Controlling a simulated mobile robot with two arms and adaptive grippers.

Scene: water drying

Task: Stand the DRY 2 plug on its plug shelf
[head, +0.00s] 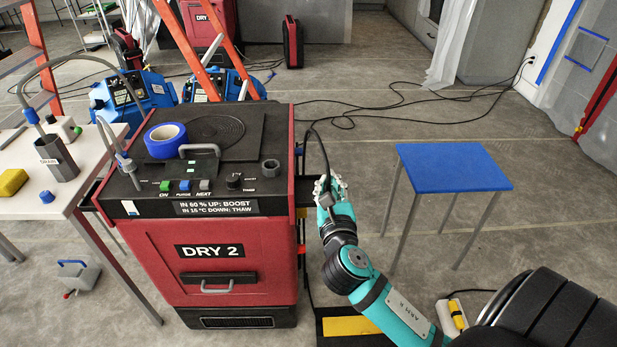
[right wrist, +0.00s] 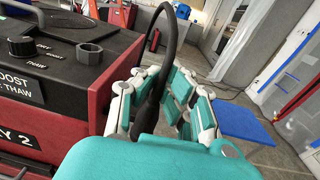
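The DRY 2 machine (head: 235,268) is a red cabinet with a black top; its side also shows in the right wrist view (right wrist: 50,150). My right gripper (head: 328,190) is beside its right side, with its fingers around the dark plug (right wrist: 147,108). The plug appears gripped and roughly upright, with its black cable (right wrist: 170,30) rising from its top and looping over. A dark ledge (head: 303,198) on the machine's side, likely the plug shelf, is just left of the gripper. The plug's lower end is hidden, so contact with the ledge cannot be told. My left gripper is not visible.
A blue-topped table (head: 453,167) stands to the right. A white table (head: 40,200) with a drain holder stands at the left. Blue tape (head: 166,140) lies on the machine's top. Black cables (head: 400,95) cross the floor behind. A black-and-yellow mat (head: 345,326) lies below the gripper.

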